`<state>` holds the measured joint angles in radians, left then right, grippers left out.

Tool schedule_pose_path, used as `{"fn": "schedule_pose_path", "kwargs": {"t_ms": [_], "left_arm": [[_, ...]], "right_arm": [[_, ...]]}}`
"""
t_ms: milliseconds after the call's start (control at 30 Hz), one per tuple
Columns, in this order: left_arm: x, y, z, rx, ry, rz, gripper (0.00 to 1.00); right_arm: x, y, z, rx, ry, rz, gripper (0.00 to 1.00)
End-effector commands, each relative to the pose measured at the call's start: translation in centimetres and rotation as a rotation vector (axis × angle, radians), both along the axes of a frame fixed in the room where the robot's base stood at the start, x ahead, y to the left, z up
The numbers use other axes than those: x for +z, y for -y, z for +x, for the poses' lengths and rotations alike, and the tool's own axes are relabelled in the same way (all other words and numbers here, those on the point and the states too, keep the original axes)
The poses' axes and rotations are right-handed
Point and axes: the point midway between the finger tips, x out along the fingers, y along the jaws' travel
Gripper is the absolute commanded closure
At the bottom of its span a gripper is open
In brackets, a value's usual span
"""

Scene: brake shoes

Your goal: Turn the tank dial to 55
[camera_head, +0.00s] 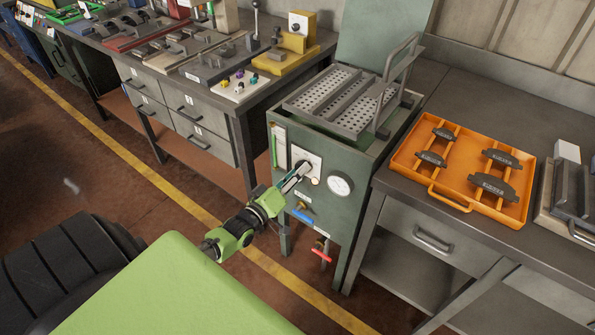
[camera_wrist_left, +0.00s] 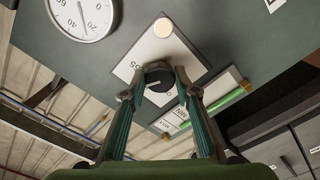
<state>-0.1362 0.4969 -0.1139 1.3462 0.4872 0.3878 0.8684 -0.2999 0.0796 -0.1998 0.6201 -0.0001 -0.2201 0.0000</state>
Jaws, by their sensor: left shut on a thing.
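The tank (camera_head: 335,215) is a dark green metal cabinet with perforated trays on top. Its dial (camera_wrist_left: 160,80) is a dark round knob on a white square plate (camera_head: 311,158) on the front panel. My left gripper (camera_head: 302,168) reaches the dial and its two fingers are shut on the knob. In the left wrist view the fingers (camera_wrist_left: 163,90) sit on both sides of the knob, and a "55" mark shows on the plate. The knob's exact setting cannot be read. My right gripper is not in view.
A round white gauge (camera_head: 340,186) is right of the dial, with blue and red valve handles (camera_head: 321,255) below. An orange tray (camera_head: 450,202) with several brake shoes lies on the right bench. A cluttered workbench (camera_head: 240,105) stands at the left.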

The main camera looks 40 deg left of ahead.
Motion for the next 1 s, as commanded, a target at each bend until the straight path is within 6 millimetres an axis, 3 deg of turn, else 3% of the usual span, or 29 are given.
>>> {"fn": "schedule_pose_path", "kwargs": {"t_ms": [500, 1000], "left_arm": [[-0.07, -0.05, 0.01, 0.0, -0.001, 0.432, 0.93], [-0.14, -0.06, 0.0, -0.001, -0.002, 0.595, 0.93]], "right_arm": [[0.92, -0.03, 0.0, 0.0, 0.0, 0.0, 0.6], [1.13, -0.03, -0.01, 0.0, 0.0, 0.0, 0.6]]}}
